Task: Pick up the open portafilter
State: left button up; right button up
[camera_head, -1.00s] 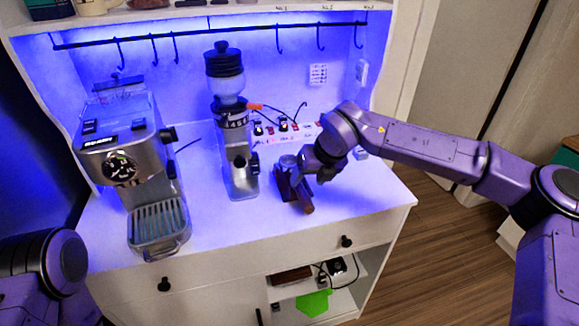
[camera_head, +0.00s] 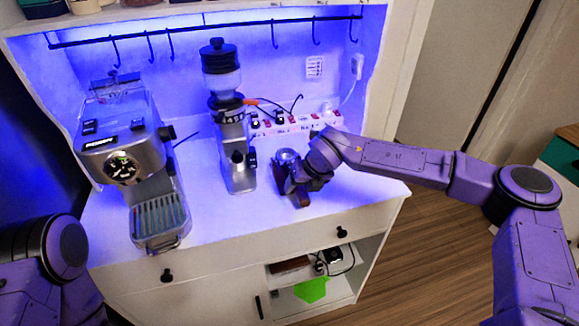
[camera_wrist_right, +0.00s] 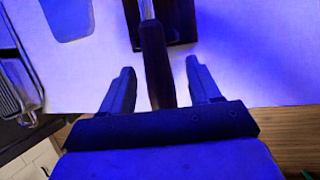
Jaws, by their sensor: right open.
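The portafilter (camera_head: 287,157) has a metal head and a dark handle, and rests in a dark stand (camera_head: 277,176) on the white counter. In the right wrist view its dark handle (camera_wrist_right: 155,62) runs down between the two fingers of my right gripper (camera_wrist_right: 160,70), with gaps on both sides. My right gripper (camera_head: 300,188) is open, over the handle, and in the head view it hides most of the handle. My left gripper is out of view; only part of my left arm shows at the lower left.
A grinder (camera_head: 233,130) stands left of the portafilter, and an espresso machine (camera_head: 125,150) further left. A power strip (camera_head: 290,125) with cables lies behind. Hooks hang from a rail (camera_head: 210,27) above. The counter's front right is clear.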

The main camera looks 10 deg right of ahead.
jog(key=shift+f, duration=0.1)
jog(key=shift+c, duration=0.3)
grip_shut()
